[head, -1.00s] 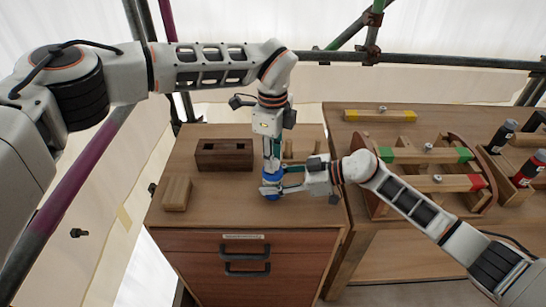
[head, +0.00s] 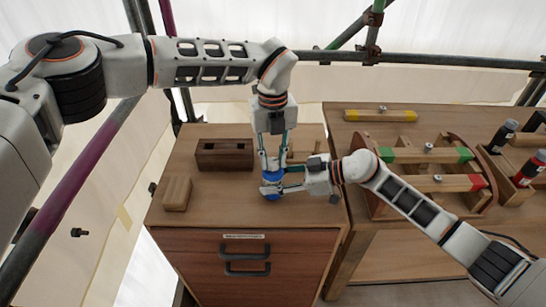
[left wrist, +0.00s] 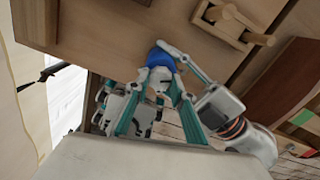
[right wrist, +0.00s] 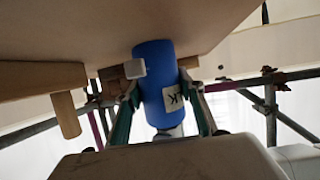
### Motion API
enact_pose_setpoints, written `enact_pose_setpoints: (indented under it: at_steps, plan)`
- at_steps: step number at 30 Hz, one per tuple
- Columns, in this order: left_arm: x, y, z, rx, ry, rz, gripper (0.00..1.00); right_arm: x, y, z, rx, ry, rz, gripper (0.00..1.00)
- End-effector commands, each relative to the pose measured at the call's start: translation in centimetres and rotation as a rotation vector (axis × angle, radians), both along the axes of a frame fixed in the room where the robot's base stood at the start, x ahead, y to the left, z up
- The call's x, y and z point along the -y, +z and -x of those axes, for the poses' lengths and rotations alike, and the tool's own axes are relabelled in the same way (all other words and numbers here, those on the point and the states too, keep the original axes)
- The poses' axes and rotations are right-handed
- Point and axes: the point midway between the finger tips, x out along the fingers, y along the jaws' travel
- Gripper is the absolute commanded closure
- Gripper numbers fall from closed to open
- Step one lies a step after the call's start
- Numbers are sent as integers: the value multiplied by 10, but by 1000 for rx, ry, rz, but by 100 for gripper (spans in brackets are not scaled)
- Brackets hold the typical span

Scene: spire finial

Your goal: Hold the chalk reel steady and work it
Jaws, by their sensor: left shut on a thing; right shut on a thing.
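The chalk reel (head: 272,179) is a small blue cylinder standing upright near the front right of the cabinet top. In the right wrist view the reel (right wrist: 154,75) carries a pale label with dark letters. My right gripper (head: 279,189) reaches in from the right, shut with one finger on each side of the reel's body. My left gripper (head: 274,165) points down from above, shut at the reel's top end; the part between its fingertips is mostly hidden. In the left wrist view the blue reel (left wrist: 158,57) shows just beyond the left fingers.
A dark wooden box (head: 225,165) and a light wooden block (head: 176,193) stand left of the reel. A wooden piece with pegs (left wrist: 236,22) is close behind it. The right-hand bench holds a rack with green and red blocks (head: 430,183). Scaffold poles (head: 450,62) run behind.

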Motion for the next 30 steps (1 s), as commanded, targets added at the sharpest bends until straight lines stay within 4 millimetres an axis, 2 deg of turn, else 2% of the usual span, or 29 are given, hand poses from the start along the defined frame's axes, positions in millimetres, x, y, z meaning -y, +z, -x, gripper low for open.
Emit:
enact_pose_setpoints:
  at_steps: [30]
  plan:
    - [-1,1,0,2,-966,0,98,0,-1,0,0,0,1,86]
